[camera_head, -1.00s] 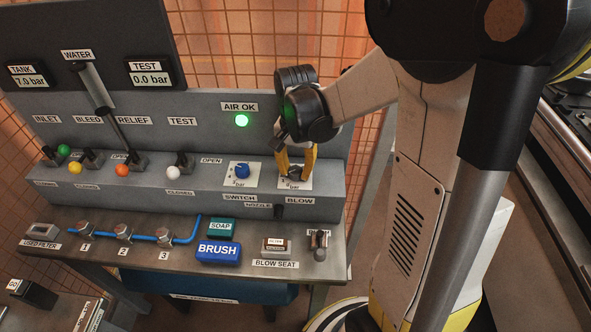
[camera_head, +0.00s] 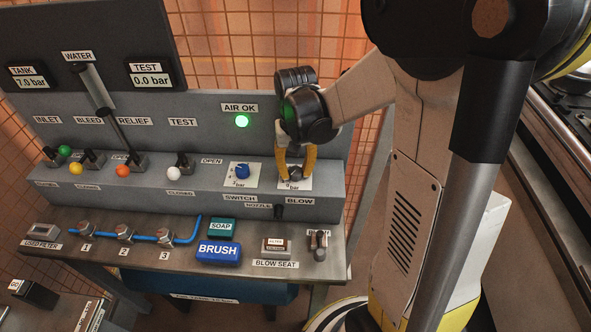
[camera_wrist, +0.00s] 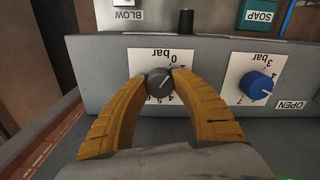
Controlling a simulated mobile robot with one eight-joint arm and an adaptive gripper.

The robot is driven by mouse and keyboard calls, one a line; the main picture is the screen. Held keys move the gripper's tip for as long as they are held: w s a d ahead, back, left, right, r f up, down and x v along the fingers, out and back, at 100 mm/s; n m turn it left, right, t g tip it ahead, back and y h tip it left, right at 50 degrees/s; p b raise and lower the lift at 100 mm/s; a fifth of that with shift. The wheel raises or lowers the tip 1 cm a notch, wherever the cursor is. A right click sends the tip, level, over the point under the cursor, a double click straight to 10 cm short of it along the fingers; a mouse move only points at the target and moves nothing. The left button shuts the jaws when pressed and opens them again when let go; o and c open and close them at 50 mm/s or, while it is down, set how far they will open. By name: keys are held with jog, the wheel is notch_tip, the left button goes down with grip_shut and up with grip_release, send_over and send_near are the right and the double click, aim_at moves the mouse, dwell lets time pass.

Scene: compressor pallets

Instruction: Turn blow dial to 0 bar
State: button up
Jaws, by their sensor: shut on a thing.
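The blow dial (camera_head: 295,173) is a small dark grey knob on a white scale plate (camera_wrist: 149,59) above the BLOW label (camera_head: 300,201). In the wrist view the dial (camera_wrist: 159,82) shows upside down, with "0 bar" printed above it and higher numbers below. My gripper (camera_head: 296,170) has its two yellow fingers on opposite sides of the dial, shut on it. The fingertips partly cover the dial and scale, and I cannot read the pointer's exact setting.
The blue switch dial (camera_head: 242,171) sits close to the left of the blow dial. A dark nozzle (camera_head: 279,211) stands just below. The SOAP block (camera_head: 221,228), BRUSH block (camera_head: 218,251) and blow seat (camera_head: 276,246) occupy the bench in front.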

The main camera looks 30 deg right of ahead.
aim_at(295, 171)
jog(key=shift+n, duration=0.4)
jog(key=o, duration=1.2)
notch_tip(295, 171, up, 12)
